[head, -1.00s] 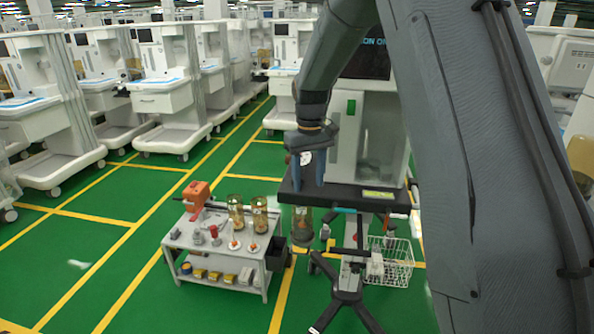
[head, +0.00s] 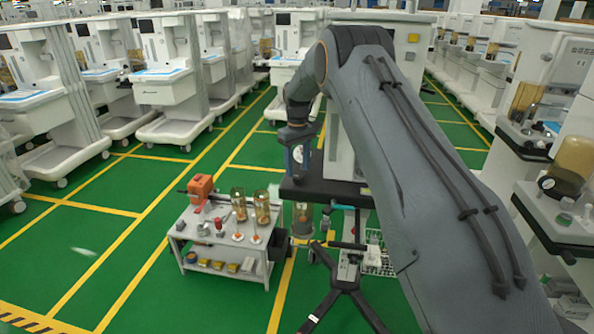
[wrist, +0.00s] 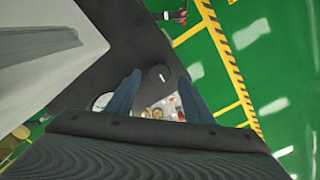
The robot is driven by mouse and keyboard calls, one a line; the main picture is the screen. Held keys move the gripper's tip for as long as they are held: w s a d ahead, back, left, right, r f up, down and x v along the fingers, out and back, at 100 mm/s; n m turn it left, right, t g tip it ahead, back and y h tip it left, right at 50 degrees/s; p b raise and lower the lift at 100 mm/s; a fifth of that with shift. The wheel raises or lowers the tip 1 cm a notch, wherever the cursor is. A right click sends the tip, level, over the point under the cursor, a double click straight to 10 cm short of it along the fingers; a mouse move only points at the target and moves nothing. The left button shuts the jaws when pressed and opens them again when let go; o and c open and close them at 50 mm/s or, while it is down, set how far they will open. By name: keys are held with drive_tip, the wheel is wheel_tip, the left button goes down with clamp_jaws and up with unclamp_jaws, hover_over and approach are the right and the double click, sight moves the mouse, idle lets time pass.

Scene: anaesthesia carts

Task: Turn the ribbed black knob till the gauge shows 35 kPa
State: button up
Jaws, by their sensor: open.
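In the wrist view a round black knob (wrist: 160,74) with a small white mark sits on a dark surface; its ribs are too small to make out. My gripper (wrist: 160,82) is open, its two blue fingers on either side of the knob in the picture. I cannot tell whether they touch it. The white gauge (wrist: 102,102) is partly hidden behind the left finger, and its reading cannot be made out. In the head view my gripper (head: 298,158) points down at the edge of the dark shelf, with the gauge (head: 297,153) pale between the fingers. The knob is hidden there.
A grey trolley (head: 215,262) with glass canisters, an orange device (head: 200,187) and small parts stands left of the gripper. A black-legged stand (head: 345,285) and a wire basket (head: 378,262) are below. Rows of white carts surround green floor with yellow lines.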

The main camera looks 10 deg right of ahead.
sight(298, 176)
drive_tip(key=shift+f+p, duration=0.4)
drive_tip(key=shift+f, duration=1.1)
drive_tip(key=shift+d, duration=0.1)
drive_tip(key=shift+c, duration=0.5)
drive_tip(key=c, duration=1)
drive_tip(key=shift+o, duration=0.3)
drive_tip(key=shift+m+b, duration=0.6)
drive_tip(key=shift+b, duration=0.25)
drive_tip(key=o, duration=1)
drive_tip(key=shift+o, duration=0.2)
